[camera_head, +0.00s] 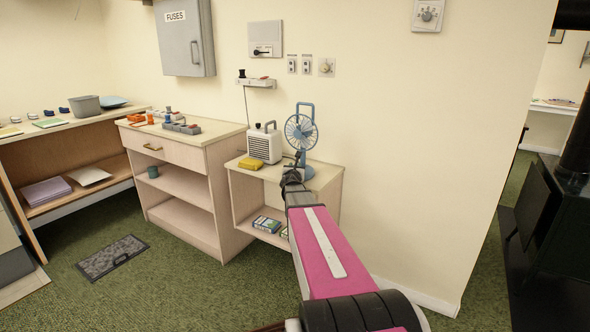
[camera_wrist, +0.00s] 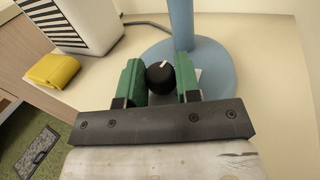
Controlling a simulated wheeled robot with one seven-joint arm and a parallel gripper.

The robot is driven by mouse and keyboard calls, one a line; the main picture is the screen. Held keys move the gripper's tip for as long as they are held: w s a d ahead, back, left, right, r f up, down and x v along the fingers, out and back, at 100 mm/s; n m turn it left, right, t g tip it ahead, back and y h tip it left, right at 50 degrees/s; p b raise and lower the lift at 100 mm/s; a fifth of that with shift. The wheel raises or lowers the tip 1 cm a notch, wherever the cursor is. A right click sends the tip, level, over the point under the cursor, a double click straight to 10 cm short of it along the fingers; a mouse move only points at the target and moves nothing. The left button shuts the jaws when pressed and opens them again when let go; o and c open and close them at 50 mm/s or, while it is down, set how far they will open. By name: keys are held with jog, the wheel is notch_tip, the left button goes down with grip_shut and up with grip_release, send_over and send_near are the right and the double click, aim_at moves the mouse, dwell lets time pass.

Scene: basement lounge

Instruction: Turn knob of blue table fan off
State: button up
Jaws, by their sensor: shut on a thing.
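The blue table fan (camera_head: 301,134) stands on the small wooden cabinet, its round head facing out. In the wrist view its blue round base (camera_wrist: 212,70) and post (camera_wrist: 181,25) show. The black knob (camera_wrist: 160,76) with a white pointer mark sits at the front of the base; the pointer leans to the upper right. My gripper (camera_wrist: 160,82) has its green fingers on both sides of the knob and is shut on it. In the head view my gripper (camera_head: 291,177) reaches the front of the fan and hides the knob.
A white heater (camera_head: 264,143) stands left of the fan, with a folded yellow cloth (camera_head: 250,163) before it. The cabinet top (camera_head: 322,174) has some bare room around the fan base. A cable runs behind, near the wall. A wider cabinet (camera_head: 215,130) stands further left.

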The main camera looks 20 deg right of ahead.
jog(key=o, duration=0.9)
jog(key=shift+s, duration=0.1)
jog(key=v, duration=1)
jog(key=shift+s+a, duration=0.25)
